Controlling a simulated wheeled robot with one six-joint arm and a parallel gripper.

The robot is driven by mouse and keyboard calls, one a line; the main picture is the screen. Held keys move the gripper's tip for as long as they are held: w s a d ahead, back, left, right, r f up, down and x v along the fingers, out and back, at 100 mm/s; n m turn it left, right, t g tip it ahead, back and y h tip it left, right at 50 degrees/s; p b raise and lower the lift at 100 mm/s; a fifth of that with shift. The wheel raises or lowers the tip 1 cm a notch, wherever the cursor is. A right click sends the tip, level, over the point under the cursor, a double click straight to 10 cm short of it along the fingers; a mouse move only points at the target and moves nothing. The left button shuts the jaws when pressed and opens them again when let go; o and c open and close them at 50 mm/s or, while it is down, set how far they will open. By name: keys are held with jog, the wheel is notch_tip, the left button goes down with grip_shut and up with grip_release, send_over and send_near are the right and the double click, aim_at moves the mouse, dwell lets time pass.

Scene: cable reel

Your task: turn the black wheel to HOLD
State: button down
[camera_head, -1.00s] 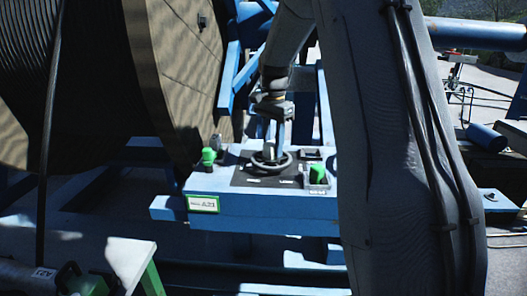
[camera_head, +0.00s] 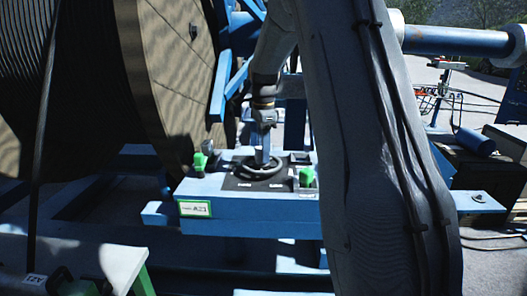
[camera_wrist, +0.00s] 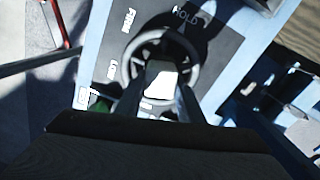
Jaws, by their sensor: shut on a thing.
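The black wheel (camera_head: 259,176) lies flat on a dark plate on top of the blue control box (camera_head: 250,212). My gripper (camera_head: 263,156) reaches down onto it from above. In the wrist view, the wheel's rim (camera_wrist: 128,57) circles my gripper (camera_wrist: 160,82), whose two fingers are shut on the wheel's middle part, with a bright pale patch between them. The HOLD label (camera_wrist: 187,17) stands beyond the rim at the upper right. Other white labels sit at the left and below. The fingers hide part of the wheel, and I cannot tell which label it points to.
Green-topped parts stand left (camera_head: 199,162) and right (camera_head: 306,177) of the wheel on the box. A large cable reel (camera_head: 150,80) rises at the left. My arm covers much of the right. Blue frame beams surround the box.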

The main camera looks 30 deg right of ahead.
jog(key=c, duration=1.2)
grip_release()
jog(key=shift+r, duration=0.1)
jog(key=shift+r+b, duration=1.25)
jog(key=shift+r, duration=2.6)
jog(key=shift+a, duration=0.1)
